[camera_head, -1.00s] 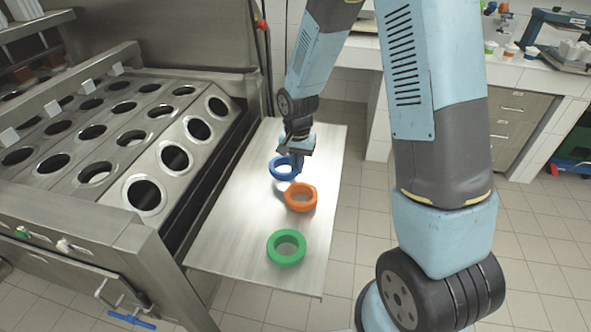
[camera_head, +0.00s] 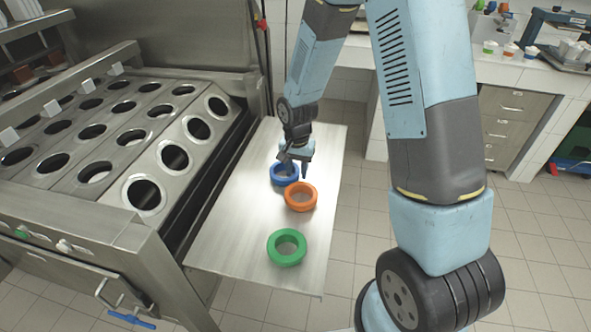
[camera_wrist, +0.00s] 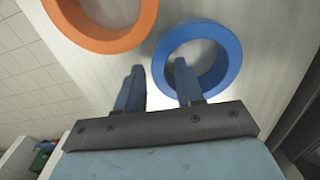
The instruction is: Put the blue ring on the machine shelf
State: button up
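The blue ring (camera_head: 283,180) lies flat on the steel machine shelf (camera_head: 237,215), close behind the orange ring. It also shows in the wrist view (camera_wrist: 231,62). My gripper (camera_head: 295,168) is over the blue ring, pointing down, with its two fingers apart and nothing between them that I can see gripped. In the wrist view my gripper (camera_wrist: 158,66) has one finger in front of the ring's opening and the other outside its left side. I cannot tell whether the fingers reach down to the ring's height.
The orange ring (camera_head: 300,206) lies just in front of the blue one, and the green ring (camera_head: 287,259) is nearer the shelf's front. The cup machine (camera_head: 117,146) with several round holes stands left. The shelf's right edge is open to the floor.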

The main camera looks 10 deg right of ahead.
notch_tip(320, 180, up, 12)
jog(key=s+d+r+n+t, duration=0.1)
jog(key=s+d+r, duration=0.3)
jog(key=r, duration=0.4)
jog(key=s+d+r+n+t, duration=0.1)
jog(key=s+d+r+t, duration=0.1)
jog(key=s+d+r, duration=0.45)
jog(key=s+d+r+n+t, duration=0.2)
jog(key=s+d+r, duration=0.1)
jog(key=s+r, duration=0.5)
jog(key=s, duration=0.3)
jog(key=shift+s+d+r+t, duration=0.2)
jog(key=shift+s+d+t, duration=0.1)
jog(key=shift+s+d, duration=0.1)
